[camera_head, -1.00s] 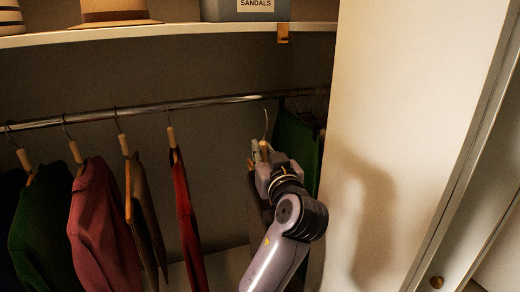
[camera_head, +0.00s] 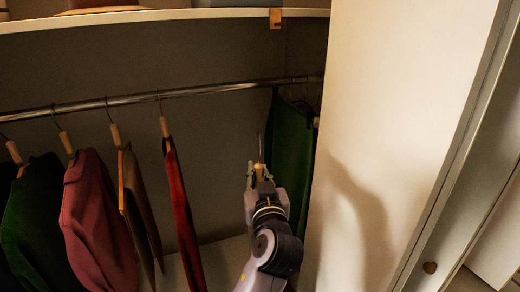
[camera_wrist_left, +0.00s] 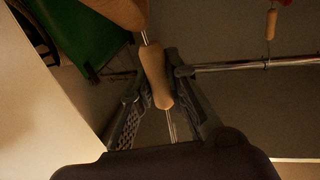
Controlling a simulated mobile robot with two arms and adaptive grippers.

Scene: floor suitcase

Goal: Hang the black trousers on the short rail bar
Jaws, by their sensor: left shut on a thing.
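My left gripper (camera_head: 260,174) is shut on the wooden neck of a hanger (camera_head: 260,170), with its thin metal hook pointing up. The neck (camera_wrist_left: 155,76) also shows between the fingers in the left wrist view. The hook's top is below the rail bar (camera_head: 205,89) in the head view and looks apart from it. The black trousers cannot be made out now; my arm and the dark shade cover the space below the hanger. I cannot tell whether this rail is the short one. My right gripper is not in view.
A red garment (camera_head: 182,205) and several others hang left of my gripper. A green garment (camera_head: 290,150) hangs close on its right, beside the pale panel (camera_head: 400,120). The rail between red and green is bare. A shelf (camera_head: 170,16) runs above.

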